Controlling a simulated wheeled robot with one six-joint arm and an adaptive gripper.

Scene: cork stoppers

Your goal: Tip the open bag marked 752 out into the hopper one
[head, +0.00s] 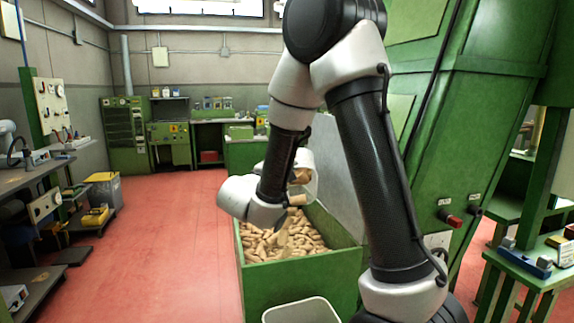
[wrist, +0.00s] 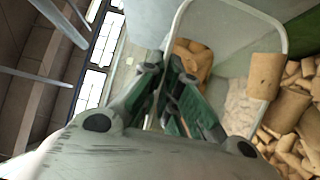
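A white, open-mouthed bag (head: 312,160) hangs tipped over the green hopper (head: 285,278) in the head view. Corks (head: 301,177) show in its mouth, and loose corks sit just below it, seemingly falling. Its mark cannot be read. In the wrist view the bag's pale rim (wrist: 240,10) loops beyond my gripper (wrist: 168,82), with corks (wrist: 192,60) inside it. The fingers look closed together on the bag's edge; the contact is partly hidden. The hopper holds a heap of corks (head: 275,240), which fills the right of the wrist view.
An empty-looking white container (head: 300,312) stands at the near side of the hopper. A tall green machine (head: 480,130) rises close on the right. A green bench (head: 540,265) stands at far right. The red floor (head: 165,240) to the left is clear.

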